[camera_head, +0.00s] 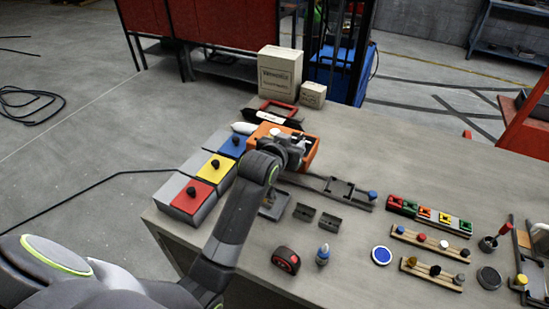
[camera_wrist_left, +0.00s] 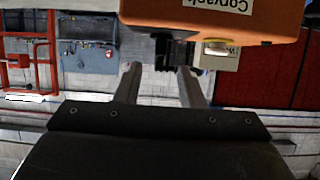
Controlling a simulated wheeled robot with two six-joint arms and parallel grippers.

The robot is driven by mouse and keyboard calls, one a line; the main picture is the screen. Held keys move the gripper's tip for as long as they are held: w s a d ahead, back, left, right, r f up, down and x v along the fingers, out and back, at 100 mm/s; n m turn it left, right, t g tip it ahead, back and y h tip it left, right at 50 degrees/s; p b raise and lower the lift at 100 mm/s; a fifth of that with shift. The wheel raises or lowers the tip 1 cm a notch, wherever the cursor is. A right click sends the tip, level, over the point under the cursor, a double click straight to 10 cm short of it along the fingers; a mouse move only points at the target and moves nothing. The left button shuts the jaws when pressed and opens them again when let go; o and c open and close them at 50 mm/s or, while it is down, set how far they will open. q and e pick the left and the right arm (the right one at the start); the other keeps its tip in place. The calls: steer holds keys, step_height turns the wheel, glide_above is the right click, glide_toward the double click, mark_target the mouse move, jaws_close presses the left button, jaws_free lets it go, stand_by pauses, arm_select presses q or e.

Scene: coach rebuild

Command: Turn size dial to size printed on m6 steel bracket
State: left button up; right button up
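An orange box (camera_head: 313,146) stands at the back of the bench, partly hidden by my left wrist. Contact cannot be told. Small dark metal brackets (camera_head: 303,212) (camera_head: 330,221) lie on the bench; any printed size is too small to read. My right gripper is not in view.
Red, yellow and blue blocks with black knobs (camera_head: 213,168) line the left edge. A dark rail fixture (camera_head: 345,190), a tape measure (camera_head: 285,260), a small bottle (camera_head: 323,255) and wooden racks (camera_head: 432,273) occupy the front and right. Cardboard boxes (camera_head: 280,75) stand behind. The back right is clear.

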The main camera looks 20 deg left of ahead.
arm_select(q)
steer(key=b+v, duration=0.2)
steer(key=v, duration=0.9)
steer(key=shift+s, duration=0.25)
steer(key=shift+r, duration=0.15)
steer(key=s+a+f+g+y, duration=0.1)
steer(key=s+a+f+g, duration=0.2)
steer(key=s+f, duration=0.55)
steer(key=s+a+f+n+g, duration=0.1)
steer(key=s+a+f+g, duration=0.3)
steer(key=s, duration=0.7)
steer(key=s+a+f+g+y, duration=0.1)
steer(key=s+a+f+g, duration=0.15)
steer(key=s+f, duration=0.65)
step_height(320, 180, down, 27)
steer(key=a+g+b, duration=0.1)
steer(key=g+b, duration=0.1)
steer(key=b, duration=0.1)
steer(key=s+f+b, duration=0.3)
steer(key=s+f, duration=1.2)
steer(key=f, duration=0.4)
steer(key=shift+s+d+g+h, duration=0.25)
steer(key=shift+d+g+h, duration=0.05)
steer(key=shift+d+g, duration=0.2)
